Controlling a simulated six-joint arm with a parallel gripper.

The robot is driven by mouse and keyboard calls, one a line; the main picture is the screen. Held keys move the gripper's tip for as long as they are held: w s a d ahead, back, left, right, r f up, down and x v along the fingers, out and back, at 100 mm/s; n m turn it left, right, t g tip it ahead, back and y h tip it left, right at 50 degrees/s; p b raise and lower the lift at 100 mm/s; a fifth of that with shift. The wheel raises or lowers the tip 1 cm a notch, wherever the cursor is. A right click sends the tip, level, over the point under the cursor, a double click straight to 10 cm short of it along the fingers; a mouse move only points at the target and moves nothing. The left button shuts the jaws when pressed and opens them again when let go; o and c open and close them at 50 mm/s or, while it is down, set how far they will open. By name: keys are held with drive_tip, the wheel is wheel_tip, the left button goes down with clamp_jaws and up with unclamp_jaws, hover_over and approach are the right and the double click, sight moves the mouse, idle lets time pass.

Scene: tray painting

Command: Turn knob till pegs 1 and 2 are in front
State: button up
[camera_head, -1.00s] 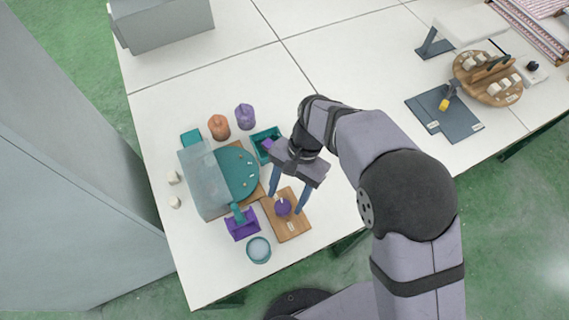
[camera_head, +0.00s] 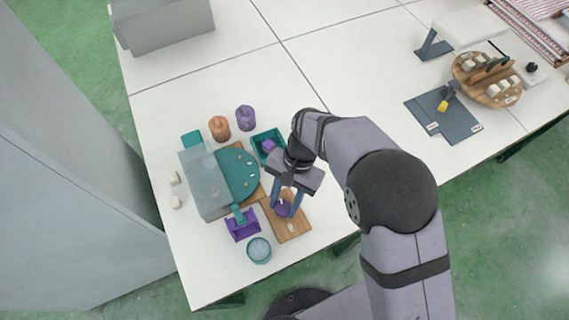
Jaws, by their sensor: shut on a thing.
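The purple knob (camera_head: 282,209) sits on a wooden board (camera_head: 292,230) at the front right of the turntable. My gripper (camera_head: 287,208) is over the board with its two blue fingers shut on the knob, one on each side. The teal turntable (camera_head: 240,172) stands to the left, partly covered by a grey translucent housing (camera_head: 205,182). A few small pegs (camera_head: 249,163) show on its open side. Their numbers are too small to read, and any pegs under the housing are hidden.
A teal tray (camera_head: 268,143) with a purple block is behind my gripper. Orange (camera_head: 219,128) and purple (camera_head: 246,117) jars stand at the back. A purple holder (camera_head: 242,224) and a teal round cup (camera_head: 259,250) are in front.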

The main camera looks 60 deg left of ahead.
drive_tip(key=n+h, duration=0.1)
drive_tip(key=n, duration=0.1)
drive_tip(key=shift+a+n, duration=0.1)
drive_tip(key=shift+n, duration=0.2)
drive_tip(key=o, duration=1.1)
drive_tip(key=shift+t, duration=0.3)
drive_tip(key=shift+c, duration=0.2)
drive_tip(key=shift+r, duration=0.1)
drive_tip(key=b+v, duration=0.2)
drive_tip(key=v, duration=0.5)
drive_tip(key=shift+r, duration=0.1)
